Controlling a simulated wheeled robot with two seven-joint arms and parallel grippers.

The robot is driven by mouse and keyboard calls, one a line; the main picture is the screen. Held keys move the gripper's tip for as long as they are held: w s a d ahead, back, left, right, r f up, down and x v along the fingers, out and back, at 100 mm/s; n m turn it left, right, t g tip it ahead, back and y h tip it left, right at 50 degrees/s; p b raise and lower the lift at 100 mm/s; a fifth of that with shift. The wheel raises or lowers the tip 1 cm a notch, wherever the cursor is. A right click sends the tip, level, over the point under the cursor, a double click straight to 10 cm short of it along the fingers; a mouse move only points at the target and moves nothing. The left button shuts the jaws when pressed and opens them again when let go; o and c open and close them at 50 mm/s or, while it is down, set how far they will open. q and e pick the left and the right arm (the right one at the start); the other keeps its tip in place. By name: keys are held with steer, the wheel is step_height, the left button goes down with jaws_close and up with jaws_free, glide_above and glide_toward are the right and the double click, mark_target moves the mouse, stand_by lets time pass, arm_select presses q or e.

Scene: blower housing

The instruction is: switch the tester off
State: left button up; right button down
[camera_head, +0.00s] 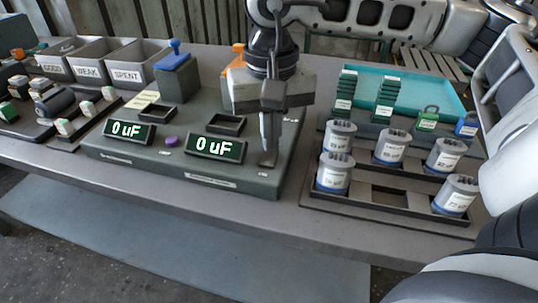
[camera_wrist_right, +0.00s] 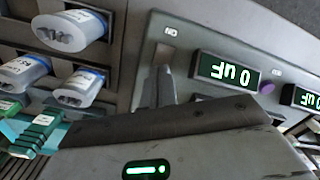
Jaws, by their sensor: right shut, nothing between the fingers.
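The tester (camera_head: 190,150) is a long grey-green box on the table. Its two displays, left (camera_head: 129,131) and right (camera_head: 216,145), are lit and both read "0 uF". My right gripper (camera_head: 268,158) is shut and empty, pointing down at the right end of the tester's top, by the switch. In the right wrist view its fingertips (camera_wrist_right: 162,72) are at a recessed switch slot (camera_wrist_right: 164,50) beside the right display (camera_wrist_right: 226,72). The fingers cover part of the switch, so I cannot tell its position or whether they touch it. My left gripper is not in view.
A purple button (camera_head: 171,141) sits between the displays. Silver capacitors (camera_head: 335,172) stand in a dark rack right of the tester, before a teal tray (camera_head: 430,89). Bins marked GOOD, WEAK and SPENT (camera_head: 128,75) are back left. A blue-handled block (camera_head: 175,75) stands on the tester.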

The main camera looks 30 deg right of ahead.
steer(key=shift+f+b, duration=0.45)
steer(key=shift+f, duration=0.15)
steer(key=shift+r, duration=0.1)
steer(key=shift+r+p, duration=2.25)
steer(key=shift+r, duration=1.25)
